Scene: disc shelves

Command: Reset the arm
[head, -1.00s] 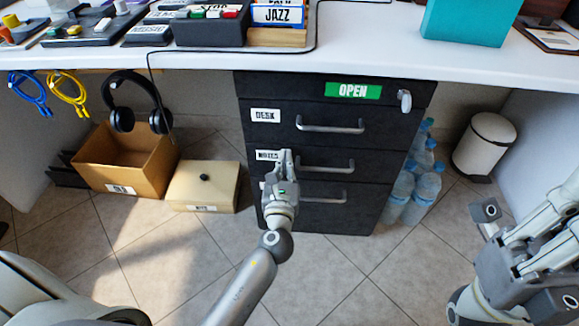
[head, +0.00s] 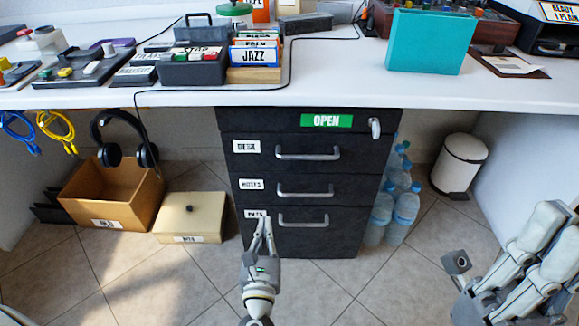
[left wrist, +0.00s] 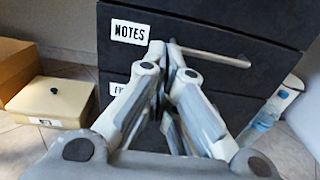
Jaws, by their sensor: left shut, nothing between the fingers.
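My left gripper (head: 264,222) is shut and empty in the head view. It is in front of the lowest drawer of the black cabinet (head: 300,235), and its fingertips overlap that drawer's label. In the left wrist view the same gripper (left wrist: 168,55) points at the cabinet (left wrist: 230,25), with its fingertips near the handle of the drawer labelled NOTES; I cannot tell whether they touch it. All the cabinet drawers look closed. My right arm and gripper parts (head: 530,260) show at the right edge of the head view, and the finger state is not clear.
A cardboard box (head: 110,190) and a beige lidded box (head: 190,222) stand on the floor at left. Water bottles (head: 400,205) and a white bin (head: 459,165) stand at right. The desk edge (head: 300,97) runs above the cabinet. The floor in front is clear.

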